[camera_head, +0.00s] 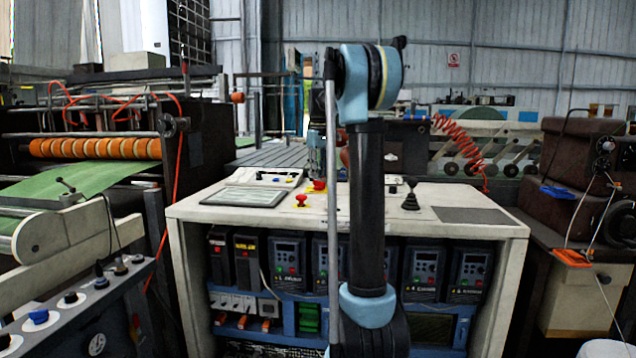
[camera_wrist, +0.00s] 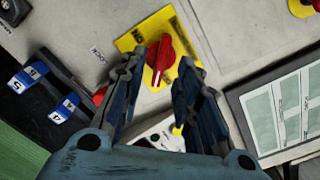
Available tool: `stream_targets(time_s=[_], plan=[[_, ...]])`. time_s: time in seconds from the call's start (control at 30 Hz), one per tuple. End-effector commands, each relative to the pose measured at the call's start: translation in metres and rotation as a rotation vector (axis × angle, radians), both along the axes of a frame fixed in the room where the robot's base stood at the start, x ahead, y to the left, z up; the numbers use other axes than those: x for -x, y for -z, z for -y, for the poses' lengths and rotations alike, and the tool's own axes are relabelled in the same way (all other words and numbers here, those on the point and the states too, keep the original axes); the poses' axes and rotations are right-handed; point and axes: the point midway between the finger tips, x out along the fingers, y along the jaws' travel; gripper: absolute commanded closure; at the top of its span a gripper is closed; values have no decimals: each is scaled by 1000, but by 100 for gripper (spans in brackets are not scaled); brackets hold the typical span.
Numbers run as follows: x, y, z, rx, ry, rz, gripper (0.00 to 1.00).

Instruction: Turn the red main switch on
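The red main switch (camera_wrist: 160,56) is a red rotary handle on a yellow label plate (camera_wrist: 133,40), on the pale panel top. In the wrist view it appears between the tips of my gripper (camera_wrist: 162,66), with a finger on each side. The fingers are apart, with nothing clamped between them. I cannot tell how much height separates the fingertips from the handle. In the head view, red controls (camera_head: 319,185) show on the desk top beside my arm, which partly covers the desk; which one is the main switch is unclear there.
The desk (camera_head: 480,190) also carries a flat framed panel (camera_head: 244,196), another red knob (camera_head: 301,200) and a black joystick (camera_head: 411,198). In the wrist view, a framed screen (camera_wrist: 285,110) lies at right and blue-labelled black blocks (camera_wrist: 48,95) at left. Machinery stands on both sides.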

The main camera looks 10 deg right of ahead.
Motion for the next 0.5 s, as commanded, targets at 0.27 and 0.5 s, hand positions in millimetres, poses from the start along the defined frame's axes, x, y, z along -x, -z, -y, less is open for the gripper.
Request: stream_targets(time_s=[0.27,0.5], plan=[[0,30,0,0,0,0,70],[0,35,0,0,0,0,70]])
